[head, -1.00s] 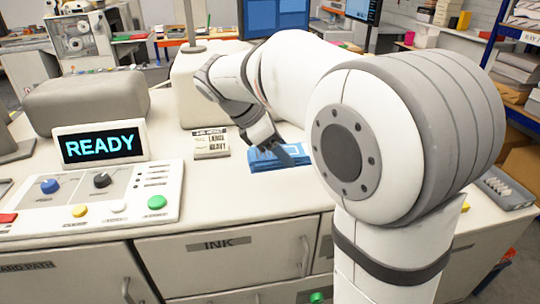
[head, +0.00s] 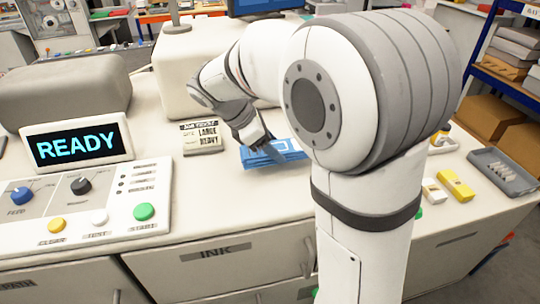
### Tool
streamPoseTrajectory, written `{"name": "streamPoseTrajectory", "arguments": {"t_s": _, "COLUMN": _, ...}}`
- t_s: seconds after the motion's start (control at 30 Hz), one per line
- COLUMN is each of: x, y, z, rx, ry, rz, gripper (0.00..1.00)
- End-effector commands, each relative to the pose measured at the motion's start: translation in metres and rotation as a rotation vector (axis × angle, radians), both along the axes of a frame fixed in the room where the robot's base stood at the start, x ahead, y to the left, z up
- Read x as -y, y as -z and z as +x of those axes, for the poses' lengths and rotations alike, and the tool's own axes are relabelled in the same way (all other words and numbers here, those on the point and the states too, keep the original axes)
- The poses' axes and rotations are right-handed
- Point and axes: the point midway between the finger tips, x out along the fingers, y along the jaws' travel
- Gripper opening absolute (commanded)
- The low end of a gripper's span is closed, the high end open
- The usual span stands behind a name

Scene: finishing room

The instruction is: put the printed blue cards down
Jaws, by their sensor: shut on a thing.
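The printed blue cards (head: 262,156) are a small stack at the middle of the white counter in the head view. My gripper (head: 266,146) is at the stack and shut on it, with one dark finger lying across its top. The cards are low, at or just above the counter top; I cannot tell whether they touch it.
A job ticket block (head: 202,138) stands left of the cards. A READY display (head: 77,147) and control panel (head: 85,205) are further left. A grey tray (head: 502,172) and yellow and white blocks (head: 455,186) lie at the right. Counter in front of the cards is clear.

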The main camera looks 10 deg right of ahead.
Motion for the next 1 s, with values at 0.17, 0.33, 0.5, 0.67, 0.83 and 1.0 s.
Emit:
{"name": "streamPoseTrajectory", "arguments": {"t_s": 0.17, "x": 0.000, "y": 0.023, "z": -0.001, "rx": -0.004, "ry": -0.002, "rz": -0.002, "gripper": 0.25}}
{"name": "streamPoseTrajectory", "arguments": {"t_s": 0.33, "x": -0.001, "y": 0.035, "z": 0.000, "rx": 0.000, "ry": -0.002, "rz": -0.001, "gripper": 0.25}}
{"name": "streamPoseTrajectory", "arguments": {"t_s": 0.5, "x": -0.001, "y": 0.035, "z": 0.000, "rx": 0.000, "ry": -0.002, "rz": -0.001, "gripper": 0.25}}
{"name": "streamPoseTrajectory", "arguments": {"t_s": 0.67, "x": -0.001, "y": 0.038, "z": 0.000, "rx": 0.000, "ry": -0.002, "rz": -0.001, "gripper": 0.58}}
{"name": "streamPoseTrajectory", "arguments": {"t_s": 0.83, "x": -0.001, "y": 0.038, "z": 0.000, "rx": 0.000, "ry": -0.002, "rz": -0.001, "gripper": 0.71}}
{"name": "streamPoseTrajectory", "arguments": {"t_s": 1.0, "x": -0.001, "y": 0.037, "z": 0.000, "rx": 0.000, "ry": -0.004, "rz": 0.000, "gripper": 0.76}}
